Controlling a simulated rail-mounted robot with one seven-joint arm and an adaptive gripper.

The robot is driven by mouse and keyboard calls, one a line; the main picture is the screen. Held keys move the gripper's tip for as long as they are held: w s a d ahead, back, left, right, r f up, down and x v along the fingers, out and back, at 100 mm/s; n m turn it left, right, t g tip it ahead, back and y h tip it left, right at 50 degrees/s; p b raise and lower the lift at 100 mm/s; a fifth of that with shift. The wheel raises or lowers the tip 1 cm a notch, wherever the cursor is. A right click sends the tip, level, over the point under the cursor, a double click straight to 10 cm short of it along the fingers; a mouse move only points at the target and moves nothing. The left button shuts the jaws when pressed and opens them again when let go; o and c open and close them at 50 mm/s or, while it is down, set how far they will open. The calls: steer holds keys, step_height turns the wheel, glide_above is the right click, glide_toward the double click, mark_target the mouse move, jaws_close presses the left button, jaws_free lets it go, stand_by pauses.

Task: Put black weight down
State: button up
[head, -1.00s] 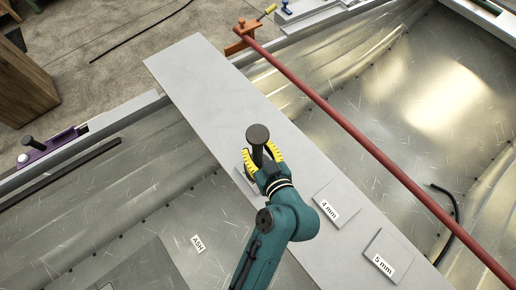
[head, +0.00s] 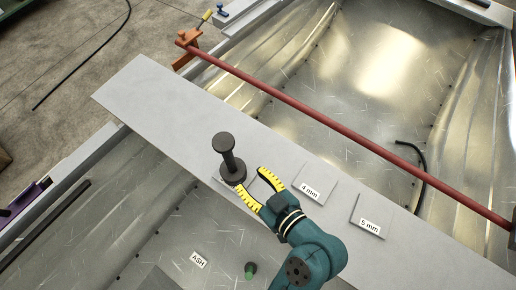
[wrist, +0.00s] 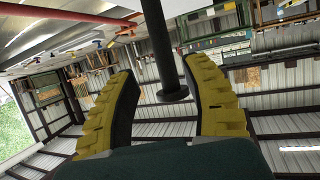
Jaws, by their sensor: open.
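The black weight (head: 229,158) stands upright on the long grey plank (head: 150,95), with a round base, a thin stem and a round top. Its base is over or beside a thin plate (head: 219,181), mostly hidden, so I cannot tell exactly how it sits. My gripper (head: 251,181) is open just right of and below the weight, with yellow fingers spread and nothing between them in the head view. In the wrist view, the stem and top disc of the weight (wrist: 173,94) show beyond the open fingers (wrist: 160,95), with the scene upside down.
Plates marked 4 mm (head: 315,182) and 5 mm (head: 371,214) lie on the plank to the right. A red bar (head: 330,121) runs across behind the plank. A green-topped dark object (head: 250,270) and an ASH label (head: 199,260) are below. The plank's left part is clear.

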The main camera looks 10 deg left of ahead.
steer(key=w+d+r+m+t+h, duration=0.3)
steer(key=w+d+r+t+h, duration=0.15)
steer(key=w+r, duration=0.5)
steer(key=s+d+r+m+t+h, duration=0.1)
steer(key=d+r+m+t+h, duration=0.1)
steer(key=r, duration=0.7)
steer(key=s+d+r+m+t+h, duration=0.2)
steer(key=r+m+t, duration=0.1)
steer(key=r, duration=0.6)
steer(key=s+d+r+m+t+h, duration=0.1)
steer(key=r+t, duration=0.3)
steer(key=r, duration=0.5)
steer(key=shift+s+d+r+m+h, duration=0.15)
steer(key=shift+d+r+m+h, duration=0.2)
steer(key=shift+d+m+h, duration=0.45)
step_height(320, 180, up, 39)
steer(key=p, duration=3.8)
steer(key=shift+f+p, duration=0.15)
steer(key=shift+p, duration=0.25)
